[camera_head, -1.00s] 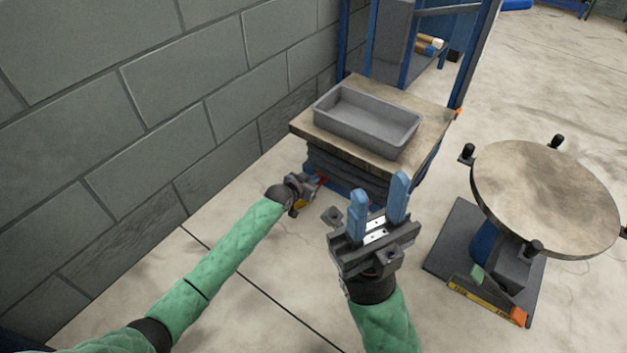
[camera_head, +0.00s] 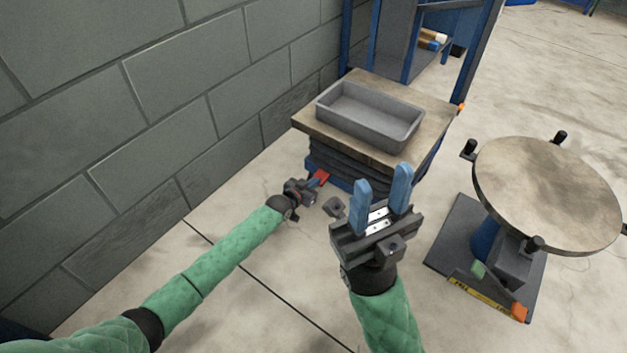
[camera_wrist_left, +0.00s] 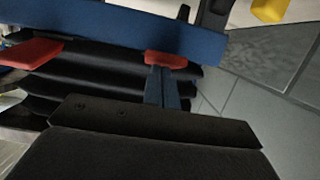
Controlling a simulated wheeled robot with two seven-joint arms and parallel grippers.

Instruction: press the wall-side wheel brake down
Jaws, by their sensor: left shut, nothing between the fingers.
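The wall-side wheel brake (camera_head: 320,175) is a small red pedal at the foot of the bellows lift table (camera_head: 432,150), on its wall side. In the left wrist view, a red pedal (camera_wrist_left: 165,59) shows right at the tips of my left gripper's blue fingers. My left gripper (camera_head: 313,183) is shut and empty, low by the floor. Its fingers (camera_wrist_left: 163,85) appear to meet the pedal, but I cannot tell whether they press it. A second red pedal (camera_wrist_left: 30,54) shows further left. My right gripper (camera_head: 382,185) is open and empty, raised in front of the table.
A grey tray (camera_head: 370,115) lies on the table top. The block wall (camera_head: 150,100) runs close along the left. A round turntable stand (camera_head: 545,195) stands on the right. A blue rack (camera_head: 470,50) is behind. Floor in front is clear.

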